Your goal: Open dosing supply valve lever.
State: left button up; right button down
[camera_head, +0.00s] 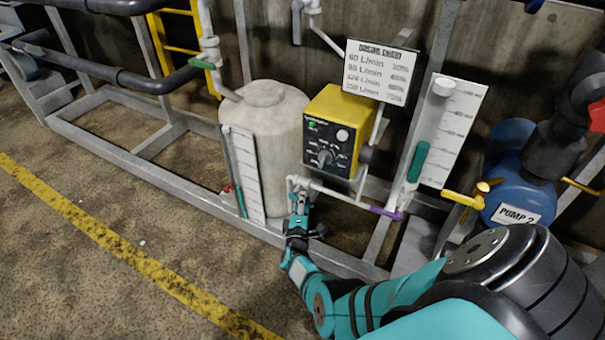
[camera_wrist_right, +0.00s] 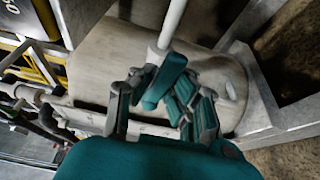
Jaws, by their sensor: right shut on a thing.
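The valve lever is a teal handle (camera_wrist_right: 167,80) on a white pipe (camera_wrist_right: 172,22) in the right wrist view. My right gripper (camera_wrist_right: 158,92) has its fingers on both sides of this handle and is shut on it. In the head view, my right gripper (camera_head: 299,204) is at the white pipe elbow in front of the tank, left of the yellow dosing unit (camera_head: 338,118). There its fingers hide most of the lever, and its exact angle is hard to tell. My left gripper is not in view.
The pale tank (camera_head: 264,120) stands close behind the gripper. A metal frame rail (camera_head: 205,196) runs below it. The floor at left is clear.

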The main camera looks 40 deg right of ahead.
jog(key=shift+r, duration=0.15)
dwell(0.5)
jog(key=c, duration=1.5)
grip_release()
jog(key=shift+o, duration=1.2)
